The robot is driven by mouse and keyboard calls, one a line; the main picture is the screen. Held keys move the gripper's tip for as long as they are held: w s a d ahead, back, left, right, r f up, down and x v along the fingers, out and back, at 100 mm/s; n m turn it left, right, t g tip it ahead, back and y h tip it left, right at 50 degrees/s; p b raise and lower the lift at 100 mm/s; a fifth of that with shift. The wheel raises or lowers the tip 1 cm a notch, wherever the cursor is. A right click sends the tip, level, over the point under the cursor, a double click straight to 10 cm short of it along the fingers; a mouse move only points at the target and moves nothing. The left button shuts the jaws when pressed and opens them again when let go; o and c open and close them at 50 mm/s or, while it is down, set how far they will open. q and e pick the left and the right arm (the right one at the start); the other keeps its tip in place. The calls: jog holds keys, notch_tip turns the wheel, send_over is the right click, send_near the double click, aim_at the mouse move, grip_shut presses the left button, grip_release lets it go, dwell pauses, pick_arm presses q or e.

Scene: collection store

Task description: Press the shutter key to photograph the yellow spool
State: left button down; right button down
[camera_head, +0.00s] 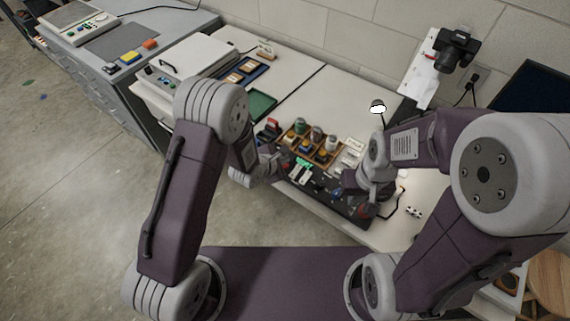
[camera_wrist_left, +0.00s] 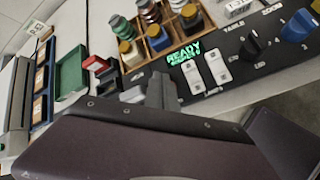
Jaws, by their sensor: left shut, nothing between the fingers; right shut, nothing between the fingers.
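The black control panel (camera_head: 318,189) lies along the table's front edge. In the left wrist view the panel (camera_wrist_left: 240,70) has a lit green display (camera_wrist_left: 184,54) reading "READY", two white keys (camera_wrist_left: 205,72) and knobs. I cannot read which key is the shutter key. My right gripper (camera_head: 350,181) is shut over the panel's right part.
A black camera (camera_head: 456,50) is mounted at the back right, with a small lamp (camera_head: 378,107) left of it. A red-and-black object (camera_wrist_left: 95,63) and a green tray (camera_wrist_left: 71,73) lie left of the wooden tray. The table's back middle is clear.

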pick_arm(q)
jog(key=shift+f, duration=0.4)
jog(key=shift+f+b, duration=0.5)
jog(key=shift+b, duration=0.1)
dwell(0.6)
jog(key=shift+r, duration=0.1)
jog(key=shift+r+p, duration=0.8)
notch_tip(320, 180, up, 5)
jog(key=p, duration=0.4)
jog(key=shift+r+p, duration=0.1)
jog(key=shift+p, duration=0.3)
